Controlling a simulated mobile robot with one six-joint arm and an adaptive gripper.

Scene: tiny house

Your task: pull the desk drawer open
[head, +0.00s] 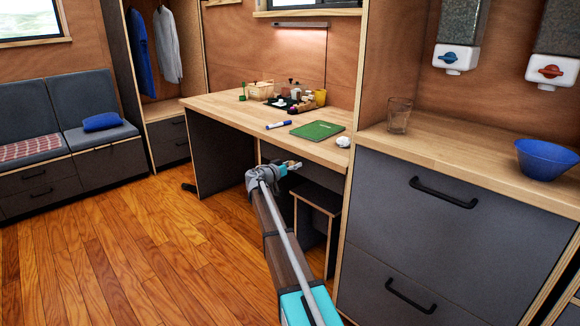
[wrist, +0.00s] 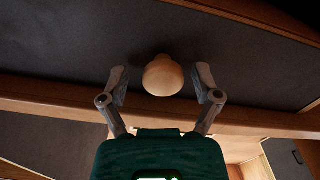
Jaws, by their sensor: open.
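The wooden desk (head: 215,104) stands in the middle of the head view. Its drawer front (head: 268,152) is a dark grey panel under the desktop, partly hidden by my arm; it looks closed. In the wrist view the dark drawer front (wrist: 235,62) fills the upper part, with a round, pale wooden knob (wrist: 163,76) on it. My gripper (wrist: 162,80) is open, with one finger on each side of the knob and a visible gap at both sides. In the head view my gripper (head: 290,165) is just below the desk's front edge.
A green book (head: 318,130), a marker (head: 279,125) and a dark tray of small items lie on the desk. A stool (head: 318,199) stands underneath. A grey cabinet (head: 440,215) borders the desk on the right. The wooden floor (head: 130,245) at left is clear.

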